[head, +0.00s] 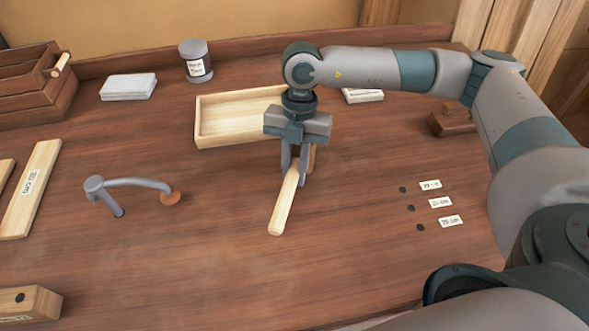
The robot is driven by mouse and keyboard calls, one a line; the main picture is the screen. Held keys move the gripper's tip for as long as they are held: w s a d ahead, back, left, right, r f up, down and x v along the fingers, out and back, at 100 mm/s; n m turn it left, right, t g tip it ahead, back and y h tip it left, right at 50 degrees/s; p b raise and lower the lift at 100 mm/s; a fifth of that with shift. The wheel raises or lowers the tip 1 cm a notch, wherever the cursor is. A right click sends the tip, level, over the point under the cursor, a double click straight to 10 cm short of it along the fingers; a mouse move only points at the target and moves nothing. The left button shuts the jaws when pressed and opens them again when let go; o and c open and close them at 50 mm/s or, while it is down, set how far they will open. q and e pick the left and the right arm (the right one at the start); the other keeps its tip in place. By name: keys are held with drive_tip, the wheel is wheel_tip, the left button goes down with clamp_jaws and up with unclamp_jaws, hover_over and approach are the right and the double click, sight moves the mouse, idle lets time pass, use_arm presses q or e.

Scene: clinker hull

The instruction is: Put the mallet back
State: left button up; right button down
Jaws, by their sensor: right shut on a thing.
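The mallet (284,203) has a pale wooden handle pointing toward the front of the bench. A browner part, likely its head, shows behind the fingers and is mostly hidden. My right gripper (297,175) points down and is shut on the mallet near the far end of the handle. I cannot tell whether the mallet touches the bench top. A shallow pale wooden tray (202,124) lies just behind and left of the gripper; its visible inside is empty, and its right end is hidden by the gripper. My left gripper is out of view.
A grey bent holdfast (130,184) stands at left, its tip on a small brown disc. Three dark holes with labels (440,202) are at right. A jar (196,61), white cloths (128,87), a wooden toolbox (30,92) and a brown block (452,119) stand farther back. The front middle is clear.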

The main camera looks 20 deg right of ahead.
drive_tip(key=shift+s+d+f+b, duration=0.1)
drive_tip(key=shift+d+f+b, duration=0.1)
drive_tip(key=shift+f+b, duration=0.2)
drive_tip(key=shift+f, duration=0.15)
drive_tip(key=c, duration=1.5)
unclamp_jaws()
drive_tip(key=shift+s+d+f, duration=0.1)
drive_tip(key=shift+d+f, duration=0.05)
drive_tip(key=shift+d, duration=0.05)
drive_tip(key=shift+c, duration=0.2)
drive_tip(key=shift+w+a+r+p, duration=0.15)
drive_tip(key=shift+r+p, duration=0.6)
drive_tip(key=shift+r, duration=0.7)
drive_tip(key=shift+a+r+p, duration=0.15)
drive_tip(key=shift+r+p, duration=0.6)
drive_tip(key=shift+r, duration=0.65)
drive_tip(key=shift+w+a+r+p, duration=0.15)
drive_tip(key=shift+r+p, duration=0.6)
drive_tip(key=shift+r, duration=0.7)
drive_tip(key=shift+s, duration=0.1)
